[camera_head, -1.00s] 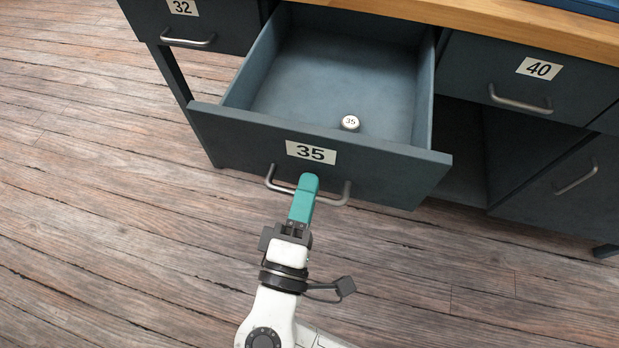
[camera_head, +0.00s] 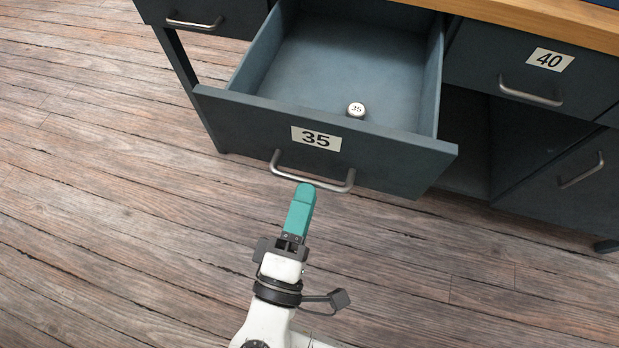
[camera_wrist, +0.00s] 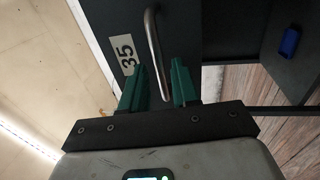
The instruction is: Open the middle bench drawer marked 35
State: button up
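The drawer marked 35 (camera_head: 240,107) is pulled well out of the bench, and its inside shows. Its number label (camera_head: 316,138) is on the front, above a curved metal bar handle (camera_head: 285,174). A small round piece marked 35 (camera_head: 356,109) is in the drawer near the front wall. My gripper (camera_head: 305,188) has its teal fingertips just in front of the handle. In the wrist view, my gripper (camera_wrist: 158,64) has two fingers apart, with the handle (camera_wrist: 154,35) seen in the gap between them. Nothing is gripped.
A drawer marked 40 (camera_head: 515,72) is shut at the right, with another handled front (camera_head: 575,182) below it. A shut drawer (camera_head: 170,14) is at upper left. The wooden bench top (camera_head: 520,22) runs above. The plank floor (camera_head: 130,240) is clear at left.

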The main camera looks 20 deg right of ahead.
jog(key=v, duration=0.7)
jog(key=shift+d, duration=0.1)
jog(key=w+d+f+m+g, duration=0.3)
jog(key=d+f+g, duration=0.25)
jog(key=d, duration=0.45)
jog(key=s+d+f+m+g+y, duration=0.4)
jog(key=d+f+g+y, duration=0.15)
jog(key=d, duration=0.25)
jog(key=s+d+f+m+g+y, duration=0.4)
jog(key=d+f+y, duration=0.2)
jog(key=d+f, duration=0.1)
notch_tip(320, 180, up, 22)
jog(key=p, duration=2.1)
jog(key=shift+s+p, duration=0.15)
jog(key=shift+p, duration=0.2)
jog(key=shift+f, duration=0.2)
